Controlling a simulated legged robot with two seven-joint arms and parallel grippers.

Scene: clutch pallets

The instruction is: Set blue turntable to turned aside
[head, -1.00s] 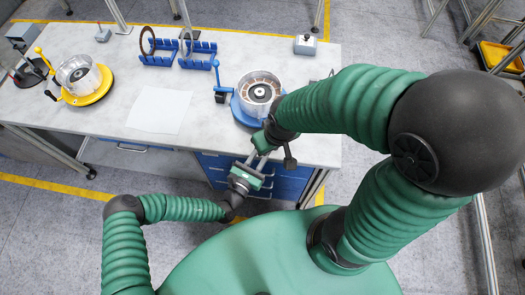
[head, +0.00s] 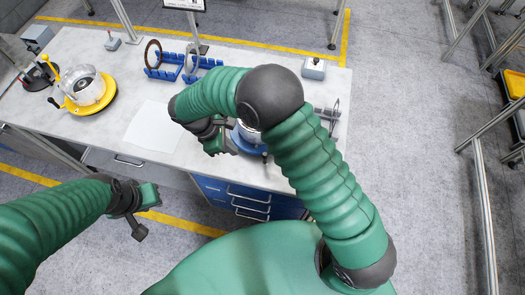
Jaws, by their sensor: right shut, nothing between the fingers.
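The blue turntable (head: 248,148) stands on the grey-white bench near its front edge. My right arm hides much of it; only its blue base and part of the metal housing show. Its blue lever is hidden behind my arm. My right gripper (head: 226,144) is shut and empty, close against the left side of the turntable; I cannot tell whether it touches. My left gripper (head: 154,195) is in front of the bench, over the floor, away from the turntable; its fingers are too unclear to read.
A yellow turntable (head: 90,100) with a metal housing stands at the left of the bench. Blue racks (head: 165,72) holding rings stand at the back. A white sheet (head: 150,127) lies left of my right gripper. A grey box (head: 314,68) is at the back right.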

